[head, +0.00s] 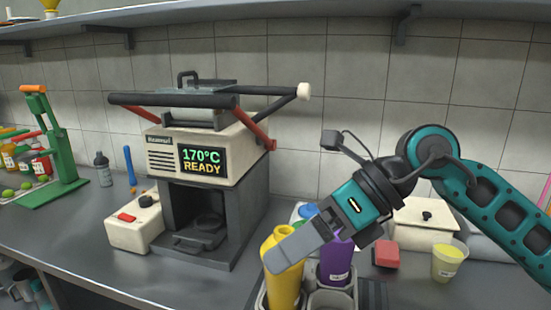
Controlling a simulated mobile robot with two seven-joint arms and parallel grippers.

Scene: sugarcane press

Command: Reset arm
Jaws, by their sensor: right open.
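My left gripper is not in view.
A heat press (205,150) reading "170°C READY" stands at centre left. A green citrus press (50,155) with limes is at far left. A red block (385,254), a yellow cup (447,263) and a lidded cream box (425,222) lie right.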

